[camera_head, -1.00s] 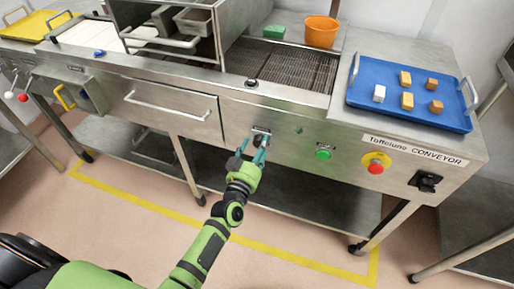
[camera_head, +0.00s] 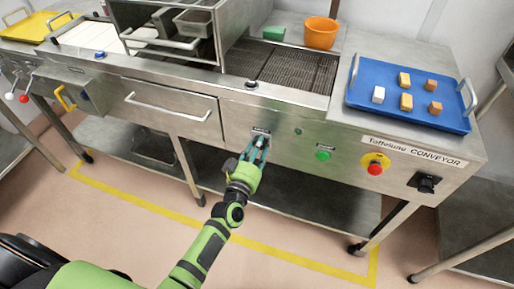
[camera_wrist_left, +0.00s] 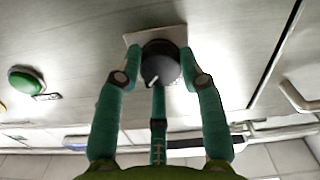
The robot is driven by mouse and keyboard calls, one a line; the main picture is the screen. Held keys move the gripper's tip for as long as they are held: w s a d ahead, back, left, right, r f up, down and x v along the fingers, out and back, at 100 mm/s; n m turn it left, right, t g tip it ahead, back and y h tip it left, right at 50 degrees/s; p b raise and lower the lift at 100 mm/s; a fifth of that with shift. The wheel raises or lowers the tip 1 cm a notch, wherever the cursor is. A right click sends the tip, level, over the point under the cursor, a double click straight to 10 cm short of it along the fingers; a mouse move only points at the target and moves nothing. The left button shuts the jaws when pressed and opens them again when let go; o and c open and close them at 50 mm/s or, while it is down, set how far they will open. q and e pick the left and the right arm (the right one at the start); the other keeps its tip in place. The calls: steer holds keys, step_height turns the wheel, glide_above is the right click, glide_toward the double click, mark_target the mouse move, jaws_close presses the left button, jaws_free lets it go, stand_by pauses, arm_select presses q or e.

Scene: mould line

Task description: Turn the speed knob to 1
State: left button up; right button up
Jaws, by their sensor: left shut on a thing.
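The speed knob (camera_wrist_left: 161,63) is round and black, on a pale plate (camera_wrist_left: 135,38) on the conveyor's steel front. A short white pointer mark on it points down and slightly left in the left wrist view; I cannot read any numbers. My left gripper (camera_head: 260,140), with teal fingers, is shut on the knob, and its fingers (camera_wrist_left: 160,85) stand around the knob's sides. In the head view the fingers hide most of the knob. A small label (camera_head: 261,131) sits just above it. My right gripper is not in view.
Right of the knob are a green button (camera_head: 323,155), a red stop button (camera_head: 375,168) on yellow and a black rotary switch (camera_head: 427,183). A drawer handle (camera_head: 166,107) is to the left. A blue tray (camera_head: 360,97) with several blocks is on top.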

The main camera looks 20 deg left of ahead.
arm_select(q)
steer(key=shift+s+d+f+n, duration=0.1)
steer(key=shift+f+n, duration=0.05)
steer(key=shift+n, duration=1.85)
steer(key=shift+d+f+n, duration=0.1)
steer(key=shift+f+n, duration=0.05)
steer(key=shift+n, duration=2.15)
steer(key=o, duration=1.1)
steer(key=shift+o, duration=0.2)
steer(key=shift+r, duration=0.15)
steer(key=s, duration=1.2)
steer(key=shift+a, duration=0.2)
steer(key=shift+w, duration=0.1)
